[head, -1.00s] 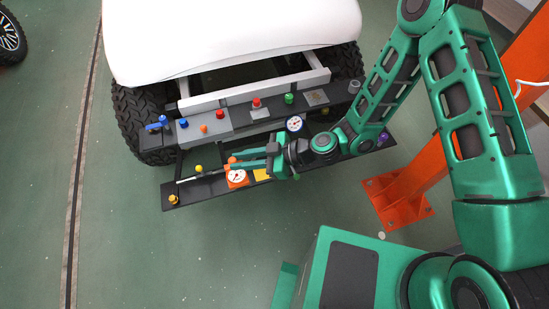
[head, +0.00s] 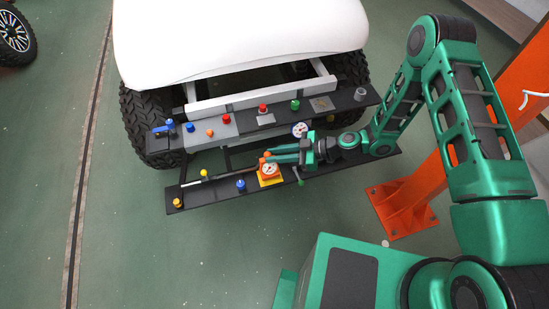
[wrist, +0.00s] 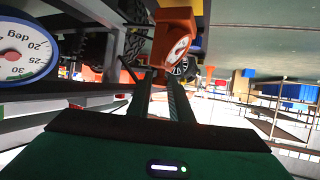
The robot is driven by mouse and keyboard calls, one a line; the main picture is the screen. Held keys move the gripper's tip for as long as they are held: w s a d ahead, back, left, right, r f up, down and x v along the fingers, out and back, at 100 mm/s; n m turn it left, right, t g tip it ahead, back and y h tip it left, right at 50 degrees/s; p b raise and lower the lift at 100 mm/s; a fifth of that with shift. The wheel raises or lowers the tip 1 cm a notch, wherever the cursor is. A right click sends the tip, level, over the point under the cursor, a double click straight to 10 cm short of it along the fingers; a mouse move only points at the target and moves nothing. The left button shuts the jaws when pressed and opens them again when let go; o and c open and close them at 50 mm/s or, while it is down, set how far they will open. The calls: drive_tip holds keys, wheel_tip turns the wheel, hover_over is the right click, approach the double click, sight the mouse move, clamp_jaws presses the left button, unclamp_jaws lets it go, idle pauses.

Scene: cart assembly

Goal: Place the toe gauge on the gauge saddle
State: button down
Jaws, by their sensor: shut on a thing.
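The toe gauge (head: 269,170) is an orange block with a round white dial. My gripper (head: 268,156) is shut on its upper part. A yellow pad (head: 273,182), which I take for the gauge saddle, shows along the gauge's lower edge on the front black rail. The gauge covers most of the pad; I cannot tell whether it rests on it or hangs just above. In the wrist view the orange gauge (wrist: 176,38) sits at the ends of my gripper's fingers (wrist: 158,78), its dial seen at a slant.
A blue-rimmed angle dial (head: 299,129) stands on the rear rail close to my gripper; it looms large in the wrist view (wrist: 22,52). A blue knob (head: 241,186) and a yellow knob (head: 204,173) stand left of the gauge. An orange post (head: 405,205) stands at right.

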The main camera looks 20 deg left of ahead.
wheel_tip(320, 180, down, 3)
drive_tip(key=shift+r, duration=0.15)
drive_tip(key=c, duration=1.6)
unclamp_jaws()
drive_tip(key=v, duration=1.2)
